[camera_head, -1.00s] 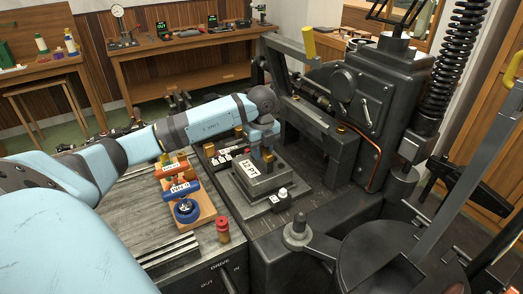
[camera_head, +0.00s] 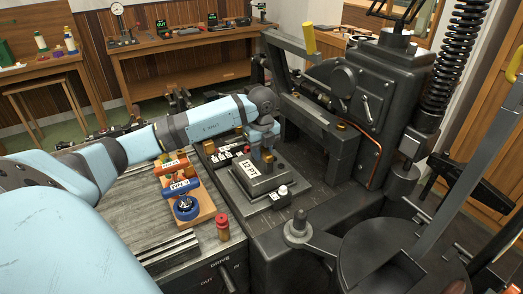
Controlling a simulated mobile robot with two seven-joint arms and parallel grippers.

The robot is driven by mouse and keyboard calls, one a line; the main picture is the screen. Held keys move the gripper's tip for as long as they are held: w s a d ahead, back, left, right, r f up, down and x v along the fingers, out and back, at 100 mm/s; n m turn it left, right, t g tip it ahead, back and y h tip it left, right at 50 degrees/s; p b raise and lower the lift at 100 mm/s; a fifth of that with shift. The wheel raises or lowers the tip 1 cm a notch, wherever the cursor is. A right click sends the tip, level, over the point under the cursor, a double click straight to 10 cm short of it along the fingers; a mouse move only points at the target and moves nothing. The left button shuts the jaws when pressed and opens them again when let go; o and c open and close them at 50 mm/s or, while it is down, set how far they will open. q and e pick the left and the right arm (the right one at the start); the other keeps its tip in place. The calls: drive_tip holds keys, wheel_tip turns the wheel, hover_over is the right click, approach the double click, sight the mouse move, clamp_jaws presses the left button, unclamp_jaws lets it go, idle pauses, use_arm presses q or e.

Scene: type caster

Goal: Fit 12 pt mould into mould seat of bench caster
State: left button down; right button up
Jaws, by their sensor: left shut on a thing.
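The 12 pt mould (camera_head: 247,173) is a dark grey block with a white "12 PT" label and a small brass knob on top. It sits on or just over a flat grey base on the bench caster (camera_head: 346,95); I cannot tell whether it touches. My left gripper (camera_head: 266,154) is above the mould, shut on its top; its fingertips are partly hidden by the wrist. The mould seat cannot be made out clearly; the mould and gripper cover that area. My right gripper is not in view.
A wooden tray (camera_head: 203,207) with orange and blue labelled items and a blue round part stands left of the mould. A round black pot (camera_head: 385,255) with a handle is at the front right.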

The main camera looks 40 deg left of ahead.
use_arm(q)
drive_tip(key=shift+f, duration=0.3)
drive_tip(key=c, duration=0.8)
unclamp_jaws()
drive_tip(key=shift+s+f, duration=0.1)
drive_tip(key=shift+f, duration=0.05)
wheel_tip(320, 180, up, 14)
drive_tip(key=b, duration=0.1)
drive_tip(key=shift+d, duration=0.1)
